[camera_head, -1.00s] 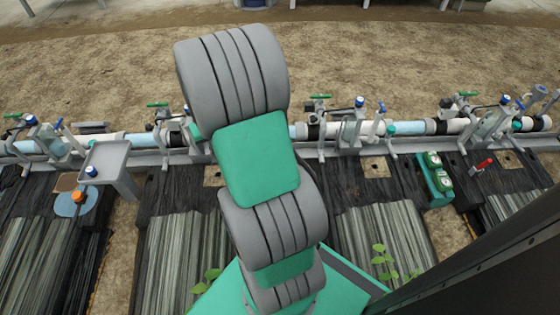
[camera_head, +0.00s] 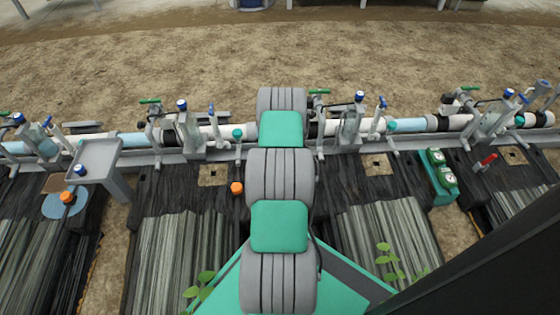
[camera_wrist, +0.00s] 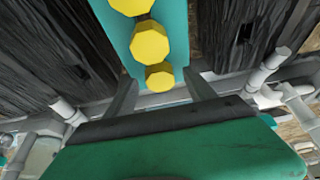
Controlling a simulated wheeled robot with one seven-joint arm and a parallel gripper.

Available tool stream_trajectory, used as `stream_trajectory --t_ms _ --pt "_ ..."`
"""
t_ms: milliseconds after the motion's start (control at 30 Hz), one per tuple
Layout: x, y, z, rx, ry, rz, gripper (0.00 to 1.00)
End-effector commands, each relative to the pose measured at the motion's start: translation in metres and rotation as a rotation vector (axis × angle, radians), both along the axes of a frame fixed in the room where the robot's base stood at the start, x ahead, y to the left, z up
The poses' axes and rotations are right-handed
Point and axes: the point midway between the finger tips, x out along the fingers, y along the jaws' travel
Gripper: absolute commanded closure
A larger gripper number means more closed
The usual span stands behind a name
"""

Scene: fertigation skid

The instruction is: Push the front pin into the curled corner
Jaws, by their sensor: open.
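In the wrist view, my gripper (camera_wrist: 161,80) shows two grey fingers spread apart below a teal strip (camera_wrist: 176,50) that carries a row of yellow many-sided heads (camera_wrist: 150,41). The nearest head shows between the fingertips; I cannot tell if they touch it. In the head view, my arm hides my gripper. An orange-topped piece (camera_head: 237,188) stands on the black sheeting (camera_head: 160,190) just left of my arm. Another orange top (camera_head: 67,197) sits on a blue disc at the left. I cannot make out which is the front pin, nor a clearly curled corner.
A pipe line (camera_head: 405,125) with valves and blue caps runs across behind the beds. A grey tray stand (camera_head: 97,160) is at the left. A teal unit with two green dials (camera_head: 440,175) and a red-handled tool (camera_head: 486,162) lie right. Bare soil lies beyond.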

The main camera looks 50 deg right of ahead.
Motion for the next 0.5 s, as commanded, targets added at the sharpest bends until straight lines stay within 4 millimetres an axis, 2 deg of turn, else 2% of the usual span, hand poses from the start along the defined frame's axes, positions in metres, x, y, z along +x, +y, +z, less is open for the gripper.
stream_trajectory --t_ms 67,300,500 --pt "0.002 -0.0017 -0.0065 -0.001 0.0 0.001 0.36" --pt "0.0025 -0.0018 -0.006 0.0 0.0 0.001 0.36" --pt "0.0025 -0.0016 -0.0059 0.0 0.0 0.001 0.52"
